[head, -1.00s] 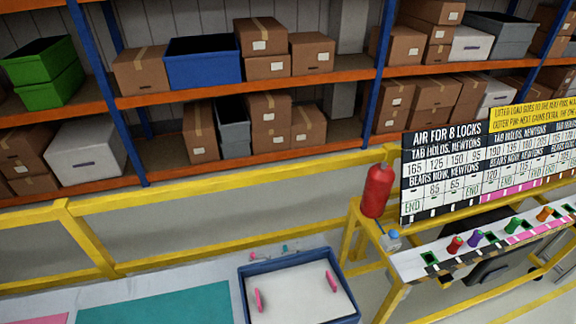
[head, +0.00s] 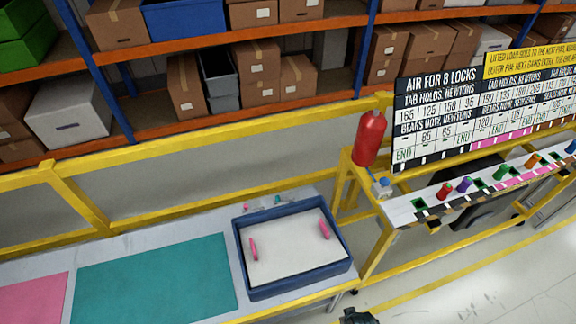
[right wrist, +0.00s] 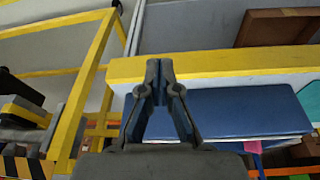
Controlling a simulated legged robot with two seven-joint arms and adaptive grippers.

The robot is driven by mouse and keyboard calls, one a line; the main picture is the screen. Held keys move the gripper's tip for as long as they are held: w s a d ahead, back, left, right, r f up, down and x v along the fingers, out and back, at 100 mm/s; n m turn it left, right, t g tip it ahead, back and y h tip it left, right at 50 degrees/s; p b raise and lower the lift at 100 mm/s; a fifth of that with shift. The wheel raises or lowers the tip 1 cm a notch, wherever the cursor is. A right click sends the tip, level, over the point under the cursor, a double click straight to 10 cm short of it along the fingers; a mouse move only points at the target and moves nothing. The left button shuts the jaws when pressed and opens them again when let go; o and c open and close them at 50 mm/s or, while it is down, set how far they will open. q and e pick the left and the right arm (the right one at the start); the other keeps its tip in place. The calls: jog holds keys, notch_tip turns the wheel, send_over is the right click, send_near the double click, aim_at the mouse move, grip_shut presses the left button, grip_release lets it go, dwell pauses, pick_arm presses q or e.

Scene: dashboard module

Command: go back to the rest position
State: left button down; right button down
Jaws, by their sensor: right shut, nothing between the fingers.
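My right gripper (right wrist: 160,68) points away from the camera in the right wrist view, with its fingertips together and nothing between them. A dark part at the bottom edge of the head view (head: 358,316) looks like the end of my right arm; most of it is cut off. It is in front of the bench, apart from the tray. My left gripper is not in view.
A blue-rimmed tray (head: 292,290) with two pink pieces stands on the bench beside a teal mat (head: 155,278). A red cylinder (head: 369,138) stands by a rail of coloured knobs (head: 415,213) under a sign board (head: 440,110). Yellow rails (right wrist: 200,68) lie close. Floor at lower right is clear.

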jog(key=s+f+g+b, duration=0.1)
jog(key=s+f, duration=0.2)
jog(key=f, duration=0.8)
jog(key=s+f+b, duration=0.2)
jog(key=s+f, duration=0.1)
jog(key=f, duration=0.7)
jog(key=s+d+f+g+b, duration=0.1)
jog(key=s+d+f+b, duration=0.1)
jog(key=s+f, duration=1.3)
jog(key=shift+d+b, duration=0.3)
jog(key=shift+d, duration=0.4)
